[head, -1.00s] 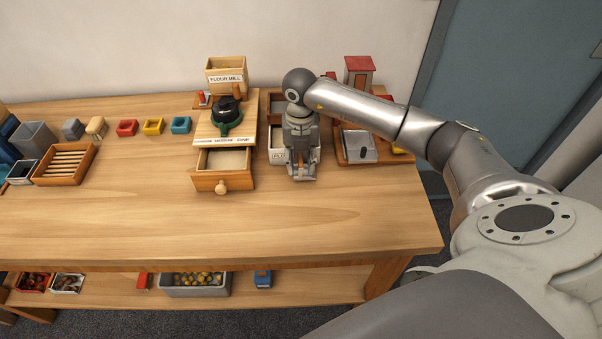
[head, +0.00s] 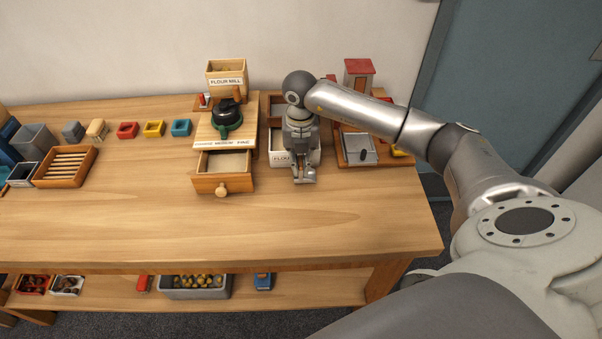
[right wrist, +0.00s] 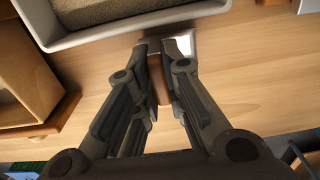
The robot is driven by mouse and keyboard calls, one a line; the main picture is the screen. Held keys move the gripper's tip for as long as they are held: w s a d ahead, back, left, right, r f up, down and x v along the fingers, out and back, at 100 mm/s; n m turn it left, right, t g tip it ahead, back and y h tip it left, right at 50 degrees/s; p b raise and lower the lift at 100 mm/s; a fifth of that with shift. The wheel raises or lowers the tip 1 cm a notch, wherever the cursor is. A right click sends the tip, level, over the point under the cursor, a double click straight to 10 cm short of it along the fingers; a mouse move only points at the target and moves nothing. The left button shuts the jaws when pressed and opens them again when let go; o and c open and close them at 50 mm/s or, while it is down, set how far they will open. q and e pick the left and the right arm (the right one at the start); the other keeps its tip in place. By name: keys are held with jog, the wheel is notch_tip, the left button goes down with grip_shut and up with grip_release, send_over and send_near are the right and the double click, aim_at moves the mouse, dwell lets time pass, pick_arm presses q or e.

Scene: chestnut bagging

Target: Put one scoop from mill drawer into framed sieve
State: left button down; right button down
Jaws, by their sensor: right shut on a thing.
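The mill (head: 212,133) stands at the table's back, with its drawer (head: 240,183) pulled out. The drawer's floor looks pale; its contents are hard to tell. My right gripper (head: 304,176) points down right of the drawer, in front of the white labelled bin. In the right wrist view it is shut on a brown handle (right wrist: 155,78). A shiny metal part (right wrist: 182,44) shows just beyond the fingertips, probably the scoop's. A slatted wooden frame (head: 88,163) lies at the left; I cannot tell whether it is the framed sieve. My left gripper is not in view.
The white bin (head: 280,159) stands close behind the gripper; brown material shows inside a bin in the wrist view. Red (head: 127,129), yellow (head: 153,128) and teal (head: 181,126) blocks sit left. The table front is clear.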

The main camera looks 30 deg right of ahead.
aim_at(300, 161)
jog(key=shift+r+p, duration=1.65)
jog(key=shift+r, duration=0.85)
